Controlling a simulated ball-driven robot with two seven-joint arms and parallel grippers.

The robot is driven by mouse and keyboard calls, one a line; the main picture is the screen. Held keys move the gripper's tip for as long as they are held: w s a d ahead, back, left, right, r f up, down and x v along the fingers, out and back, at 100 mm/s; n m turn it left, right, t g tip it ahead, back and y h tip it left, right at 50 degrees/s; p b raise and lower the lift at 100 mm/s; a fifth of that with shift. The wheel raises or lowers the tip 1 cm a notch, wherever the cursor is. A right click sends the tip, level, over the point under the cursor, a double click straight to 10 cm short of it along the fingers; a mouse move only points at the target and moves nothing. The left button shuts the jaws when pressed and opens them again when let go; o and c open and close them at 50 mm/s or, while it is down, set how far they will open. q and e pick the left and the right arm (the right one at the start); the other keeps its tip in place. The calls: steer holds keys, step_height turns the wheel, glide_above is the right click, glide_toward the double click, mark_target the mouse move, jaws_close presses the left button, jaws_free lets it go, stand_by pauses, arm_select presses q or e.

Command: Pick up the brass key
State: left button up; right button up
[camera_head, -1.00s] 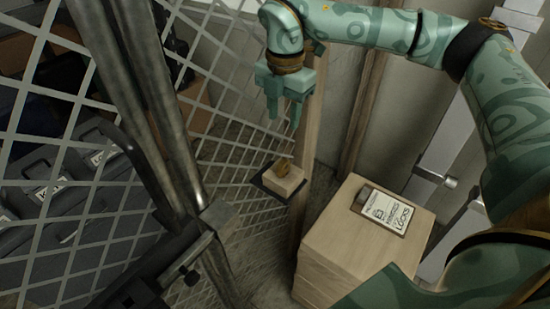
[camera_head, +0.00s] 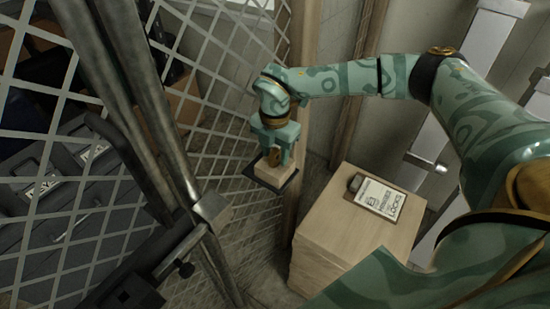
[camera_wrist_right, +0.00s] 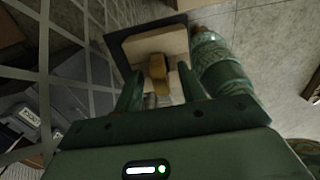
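The brass key (camera_head: 273,155) stands up from a small pale wooden block (camera_head: 268,172) on a dark square plate (camera_head: 287,180) beside the mesh. My right gripper (camera_head: 274,153) has come down over the block from above, and its fingers partly hide the key. In the right wrist view the key (camera_wrist_right: 159,68) shows beyond and between the two separated fingertips (camera_wrist_right: 160,88), with a visible gap on each side. The gripper is open and holds nothing. Whether a finger touches the block is unclear. My left gripper is not in view.
A wooden crate or box (camera_head: 335,225) stands right of the key, bearing a clipboard-like sign about locks (camera_head: 380,197). A metal mesh (camera_head: 235,95) and dark steel posts (camera_head: 135,70) stand at left. A wooden upright (camera_head: 303,60) rises behind the gripper.

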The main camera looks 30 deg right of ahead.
jaws_close()
steer(key=shift+r, duration=0.55)
step_height(320, 180, up, 3)
steer(key=shift+s+a+f, duration=0.1)
steer(key=shift+s+f, duration=0.05)
steer(key=shift+f, duration=0.05)
steer(key=s+a+r+b, duration=0.1)
steer(key=s+a+r, duration=0.3)
steer(key=s+r, duration=0.5)
steer(key=s, duration=0.4)
steer(key=shift+a+r, duration=0.2)
steer(key=shift+a, duration=0.2)
